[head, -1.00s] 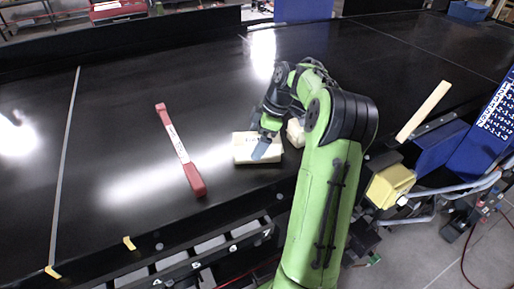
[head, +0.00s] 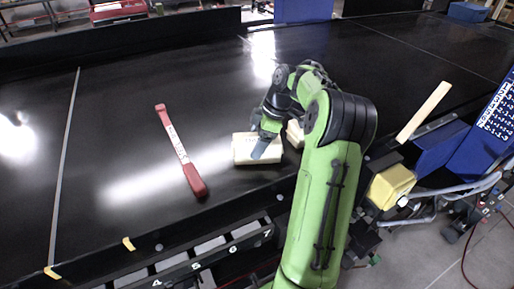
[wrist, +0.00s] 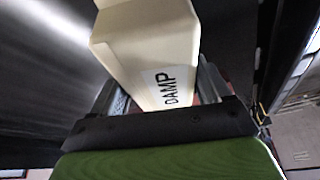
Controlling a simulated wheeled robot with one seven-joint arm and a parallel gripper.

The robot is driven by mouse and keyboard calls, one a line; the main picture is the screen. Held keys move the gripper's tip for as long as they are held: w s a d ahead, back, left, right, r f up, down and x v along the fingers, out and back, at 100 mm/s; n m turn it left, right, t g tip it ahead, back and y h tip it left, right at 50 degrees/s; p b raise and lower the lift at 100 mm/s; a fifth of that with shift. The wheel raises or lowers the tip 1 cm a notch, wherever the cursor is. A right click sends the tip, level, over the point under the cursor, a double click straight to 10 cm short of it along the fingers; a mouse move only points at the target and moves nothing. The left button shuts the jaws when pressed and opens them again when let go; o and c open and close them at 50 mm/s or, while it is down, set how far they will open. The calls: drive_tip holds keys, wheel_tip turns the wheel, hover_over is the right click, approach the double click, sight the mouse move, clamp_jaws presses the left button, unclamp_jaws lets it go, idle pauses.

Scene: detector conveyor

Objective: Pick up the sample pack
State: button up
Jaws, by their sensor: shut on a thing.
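A cream block-shaped pack (head: 243,150) lies on the black belt, left of my arm in the head view. My gripper (head: 264,148) reaches down onto it, with a grey finger against its near face. In the wrist view the pack (wrist: 140,50) sits between the jaws of my gripper (wrist: 160,95) and bears a white label reading "DAMP". The gripper is shut on it. I cannot tell any clear gap between the pack and the belt. Another cream piece (head: 295,133) shows just right of it, partly hidden by my arm.
A red bar with a white label (head: 180,150) lies on the belt to the left. A pale wooden bar (head: 423,110) and a yellow block (head: 390,186) are at the right edge. The belt's middle left is clear.

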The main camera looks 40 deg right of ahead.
sight(257, 138)
drive_tip(key=c, duration=0.6)
wheel_tip(257, 138, up, 11)
drive_tip(key=p, duration=0.2)
drive_tip(key=shift+f+p, duration=0.15)
drive_tip(key=shift+p, duration=0.15)
drive_tip(key=shift+f, duration=0.1)
